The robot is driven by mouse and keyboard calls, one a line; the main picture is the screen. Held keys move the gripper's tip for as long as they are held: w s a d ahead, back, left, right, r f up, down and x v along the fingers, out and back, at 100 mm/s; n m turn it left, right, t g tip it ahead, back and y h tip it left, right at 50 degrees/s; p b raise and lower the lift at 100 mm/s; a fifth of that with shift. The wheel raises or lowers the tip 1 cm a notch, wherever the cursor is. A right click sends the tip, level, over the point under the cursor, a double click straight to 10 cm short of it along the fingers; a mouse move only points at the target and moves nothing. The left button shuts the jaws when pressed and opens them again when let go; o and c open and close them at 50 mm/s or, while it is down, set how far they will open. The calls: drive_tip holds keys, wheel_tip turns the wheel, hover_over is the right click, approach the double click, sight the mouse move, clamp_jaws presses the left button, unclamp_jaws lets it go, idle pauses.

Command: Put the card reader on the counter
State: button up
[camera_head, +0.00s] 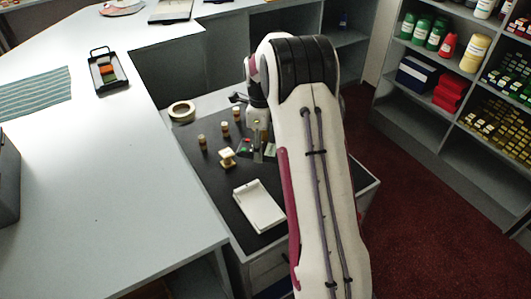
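I cannot pick out the card reader for certain. A small item with green and red spots (246,147) lies on the dark mat below my wrist; it is too small to identify. My arm reaches up from the bottom and bends over the lower table, and my wrist hangs over the mat's far right part. The fingers are mostly hidden or too small to tell if they are open or hold anything. The light grey counter (95,175) fills the left side, with its middle and front bare.
On the counter are a black tray (92,72), a striped cloth (35,93) and a dark box (6,180). Shelves (440,90) stand right.

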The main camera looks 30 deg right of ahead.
sight(262, 170)
drive_tip(key=shift+f, duration=2)
drive_tip(key=shift+f, duration=1.95)
drive_tip(key=shift+f, duration=0.1)
drive_tip(key=o, duration=1.5)
drive_tip(key=shift+f, duration=0.1)
drive_tip(key=shift+r, duration=3.95)
